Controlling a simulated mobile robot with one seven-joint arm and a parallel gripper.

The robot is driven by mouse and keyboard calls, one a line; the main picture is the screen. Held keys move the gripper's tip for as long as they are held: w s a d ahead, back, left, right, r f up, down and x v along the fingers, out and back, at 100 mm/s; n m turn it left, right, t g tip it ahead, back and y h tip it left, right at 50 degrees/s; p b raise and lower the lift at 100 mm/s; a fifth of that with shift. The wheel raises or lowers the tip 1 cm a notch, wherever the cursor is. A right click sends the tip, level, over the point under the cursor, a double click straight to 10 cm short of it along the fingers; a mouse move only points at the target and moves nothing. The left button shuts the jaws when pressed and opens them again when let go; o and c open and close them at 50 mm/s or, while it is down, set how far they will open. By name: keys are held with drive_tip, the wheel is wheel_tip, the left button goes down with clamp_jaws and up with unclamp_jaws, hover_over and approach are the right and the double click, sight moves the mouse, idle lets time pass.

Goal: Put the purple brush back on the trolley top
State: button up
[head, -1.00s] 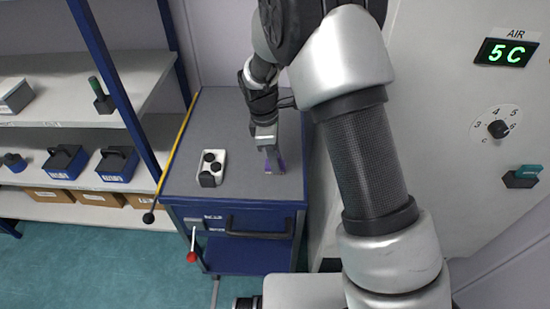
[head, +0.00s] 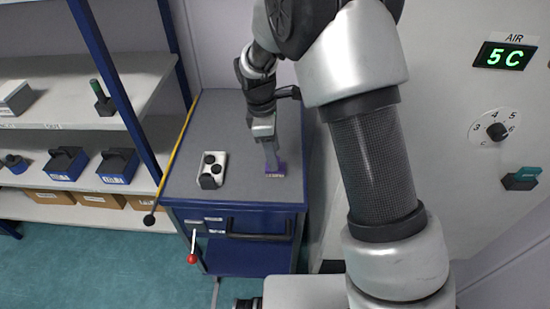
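A white block with black knobs (head: 212,170) stands on the trolley top left of the brush. A yellow rod (head: 176,150) runs along the trolley's left side. Shelves (head: 60,140) with boxes are at left, a panel with a dial (head: 497,131) at right.

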drive_tip(key=s+d+r+m+t, duration=0.1)
drive_tip(key=s+d+r+m, duration=0.1)
drive_tip(key=r, duration=0.6)
drive_tip(key=s+d+r+m, duration=0.1)
drive_tip(key=d+r+m, duration=0.1)
drive_tip(key=r, duration=0.6)
drive_tip(key=s+d+r+m+t, duration=0.1)
drive_tip(key=s+d+r+m, duration=0.1)
drive_tip(key=s, duration=0.4)
drive_tip(key=s+d+r+m+t+y, duration=0.1)
drive_tip(key=s+d+r+m+t, duration=0.1)
drive_tip(key=s+d+m, duration=0.3)
drive_tip(key=s+d+r+m+t, duration=0.1)
drive_tip(key=s+d+r+m, duration=0.3)
drive_tip(key=s, duration=0.5)
drive_tip(key=m, duration=0.2)
drive_tip(key=shift+r+m+t+y+p, duration=0.15)
drive_tip(key=shift+m+t+y+p, duration=0.15)
drive_tip(key=shift+y+p, duration=0.1)
wheel_tip(320, 180, up, 9)
drive_tip(key=p, duration=0.9)
